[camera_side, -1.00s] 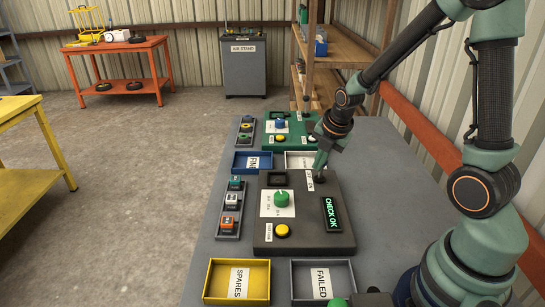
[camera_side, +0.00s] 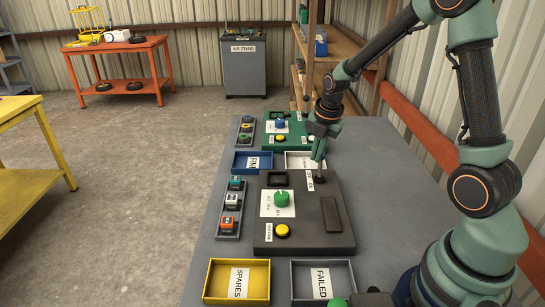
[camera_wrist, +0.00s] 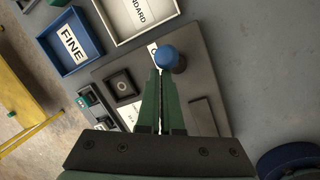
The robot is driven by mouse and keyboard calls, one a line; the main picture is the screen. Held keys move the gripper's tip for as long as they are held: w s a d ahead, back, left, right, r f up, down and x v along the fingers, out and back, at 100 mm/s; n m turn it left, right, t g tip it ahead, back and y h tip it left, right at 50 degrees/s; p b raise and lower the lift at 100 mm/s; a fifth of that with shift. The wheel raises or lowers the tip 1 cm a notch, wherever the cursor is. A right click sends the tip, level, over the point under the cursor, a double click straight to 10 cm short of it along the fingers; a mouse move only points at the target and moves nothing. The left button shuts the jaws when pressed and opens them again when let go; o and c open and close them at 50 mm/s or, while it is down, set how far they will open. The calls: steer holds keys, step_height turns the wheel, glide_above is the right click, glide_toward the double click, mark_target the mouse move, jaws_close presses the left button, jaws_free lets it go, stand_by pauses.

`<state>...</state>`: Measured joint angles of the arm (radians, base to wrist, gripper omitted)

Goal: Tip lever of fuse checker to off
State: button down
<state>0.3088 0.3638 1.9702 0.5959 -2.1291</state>
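The fuse checker (camera_side: 262,232) is a dark grey box on the grey table, with a green knob (camera_side: 282,199), a yellow button (camera_side: 282,231) and a dark, blank display (camera_side: 331,214). Its lever (camera_side: 320,178) stands by the far right corner, its upper part hard to make out in the side view. In the wrist view the lever's blue ball (camera_wrist: 166,57) shows right by my fingertips. My gripper (camera_side: 318,163) points down above the lever. Its green fingers (camera_wrist: 158,80) lie together with only a thin line between them, nothing held. Contact with the ball cannot be told.
A blue FINE tray (camera_side: 253,162) and a white tray (camera_side: 300,160) lie beyond the checker. A green device (camera_side: 272,143) stands farther back. A fuse rack (camera_side: 230,210) is left. A yellow SPARES tray (camera_side: 262,289) and grey FAILED tray (camera_side: 345,281) are in front.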

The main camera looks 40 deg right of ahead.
steer(key=shift+w+d+r, duration=0.35)
steer(key=shift+d, duration=0.2)
steer(key=shift+r+t, duration=0.3)
steer(key=shift+r, duration=0.5)
steer(key=s+a, duration=0.1)
steer(key=a, duration=0.4)
steer(key=d+r, duration=0.4)
steer(key=r, duration=0.5)
steer(key=s+a+r+m+t, duration=0.2)
steer(key=s+a+r+m, duration=0.2)
steer(key=s+a+m, duration=0.8)
steer(key=shift+s+a+m+t+y, duration=0.35)
steer(key=shift+a+m, duration=0.3)
steer(key=shift+m, duration=3.75)
steer(key=shift+r, duration=0.1)
